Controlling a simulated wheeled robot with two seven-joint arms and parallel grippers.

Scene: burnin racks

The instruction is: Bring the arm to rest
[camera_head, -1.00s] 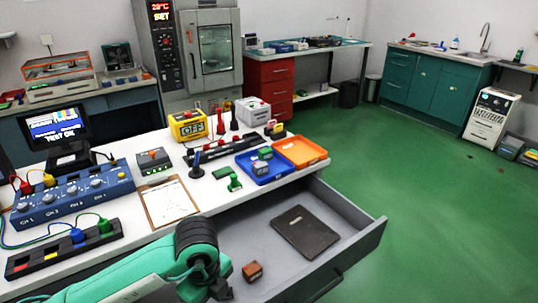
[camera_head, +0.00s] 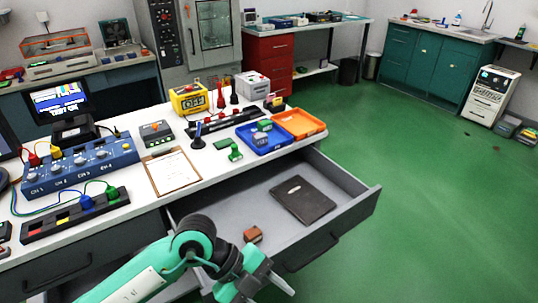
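One green and black arm of mine comes in from the bottom left, in front of the open drawer (camera_head: 345,207). Its gripper (camera_head: 272,290) is at the bottom edge, partly cut off; one grey finger shows, pointing right. I cannot tell whether it is open or shut. It is in front of and below the drawer's front left part, apart from the brown block (camera_head: 253,234) as far as I can see. My other gripper is not in view.
The drawer holds a dark folder (camera_head: 302,200). On the white bench stand a clipboard (camera_head: 172,172), a blue tray (camera_head: 282,146), an orange tray (camera_head: 318,132), a blue power unit (camera_head: 78,167) and a yellow meter (camera_head: 189,98).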

